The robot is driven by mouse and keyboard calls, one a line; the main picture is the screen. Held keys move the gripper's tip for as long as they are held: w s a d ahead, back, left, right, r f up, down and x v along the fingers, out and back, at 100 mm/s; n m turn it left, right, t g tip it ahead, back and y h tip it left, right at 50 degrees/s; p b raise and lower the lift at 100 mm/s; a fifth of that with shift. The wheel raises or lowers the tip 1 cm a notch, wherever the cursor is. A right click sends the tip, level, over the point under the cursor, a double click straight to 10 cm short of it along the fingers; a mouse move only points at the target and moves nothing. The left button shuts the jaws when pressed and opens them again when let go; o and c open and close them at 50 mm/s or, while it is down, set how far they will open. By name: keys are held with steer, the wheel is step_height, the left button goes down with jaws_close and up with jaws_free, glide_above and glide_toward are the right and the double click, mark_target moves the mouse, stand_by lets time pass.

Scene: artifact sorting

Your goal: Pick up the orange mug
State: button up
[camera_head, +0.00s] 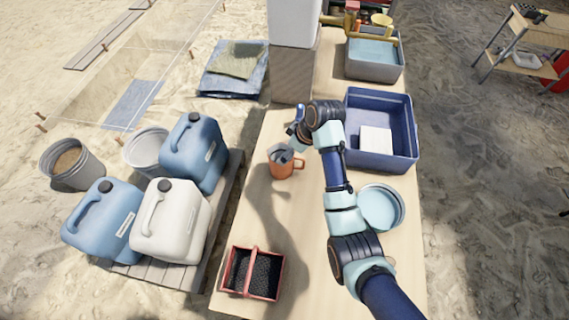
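The orange mug (281,170) stands upright on the wooden table (300,215), left of my arm. Its handle points right. My gripper (283,155) is at the mug's top, over or partly inside its mouth. The gripper's fingers are small and overlap the mug's rim, so I cannot tell whether they are open or shut, or whether they touch the mug. Part of the mug's opening is hidden behind the gripper.
A blue bin (408,120) with a white block (376,140) is to the right. A round light-blue bowl (398,204) stands beside my forearm. A red-framed basket (274,274) is at the table's front left. Jugs (170,220) stand on a pallet left of the table.

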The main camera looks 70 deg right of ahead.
steer(key=b+x, duration=0.4)
steer(key=x, duration=0.4)
steer(key=shift+w+a+r, duration=0.1)
steer(key=shift+w, duration=0.05)
steer(key=c, duration=1)
step_height(320, 180, up, 20)
steer(key=p, duration=0.7)
steer(key=shift+r, duration=0.1)
